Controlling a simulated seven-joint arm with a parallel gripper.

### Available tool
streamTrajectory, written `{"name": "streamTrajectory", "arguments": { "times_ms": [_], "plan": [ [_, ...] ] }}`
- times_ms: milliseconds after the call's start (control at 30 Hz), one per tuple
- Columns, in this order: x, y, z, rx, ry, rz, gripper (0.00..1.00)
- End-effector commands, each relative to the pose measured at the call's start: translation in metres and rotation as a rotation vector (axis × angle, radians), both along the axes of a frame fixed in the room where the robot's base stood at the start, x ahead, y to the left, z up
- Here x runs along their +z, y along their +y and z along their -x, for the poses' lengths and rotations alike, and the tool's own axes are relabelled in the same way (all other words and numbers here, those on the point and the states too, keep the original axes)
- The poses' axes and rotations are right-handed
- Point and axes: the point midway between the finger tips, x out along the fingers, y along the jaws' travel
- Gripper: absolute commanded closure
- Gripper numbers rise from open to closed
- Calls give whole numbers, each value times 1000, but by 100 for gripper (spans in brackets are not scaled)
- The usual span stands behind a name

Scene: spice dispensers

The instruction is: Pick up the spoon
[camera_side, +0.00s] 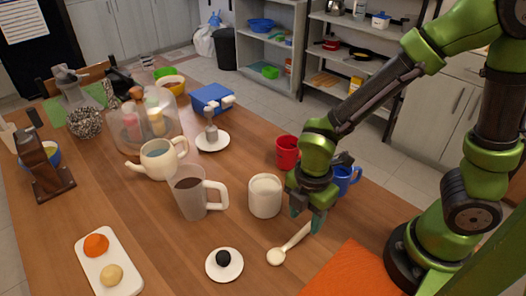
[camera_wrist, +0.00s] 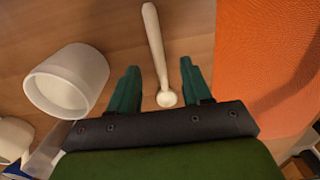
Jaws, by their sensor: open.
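A pale cream spoon (camera_side: 290,243) lies on the wooden table, its round bowl toward the lower left and its handle toward my gripper. My gripper (camera_side: 309,222) points down, open and empty, at the handle end in the side view. In the wrist view, the spoon (camera_wrist: 156,48) lies between the two dark green fingers of my gripper (camera_wrist: 159,68), its bowl lowest in the picture. The fingers are apart, with space on both sides of the spoon. I cannot tell how far the fingertips are above the table.
A white mug (camera_side: 265,196) stands left of my gripper and also shows in the wrist view (camera_wrist: 66,80). An orange surface (camera_side: 356,272) is at right. A red mug (camera_side: 287,150) and a blue mug (camera_side: 345,180) stand behind. A saucer (camera_side: 224,264) with a dark object sits at left.

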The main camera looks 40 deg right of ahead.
Motion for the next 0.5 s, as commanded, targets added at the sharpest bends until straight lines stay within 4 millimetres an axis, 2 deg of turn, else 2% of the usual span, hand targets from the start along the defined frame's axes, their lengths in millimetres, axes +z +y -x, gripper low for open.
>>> {"name": "streamTrajectory", "arguments": {
  "times_ms": [300,500],
  "plan": [
    [-42,4,-2,0,4,2,51],
    [-48,4,-3,-1,0,0,51]
  ]
}}
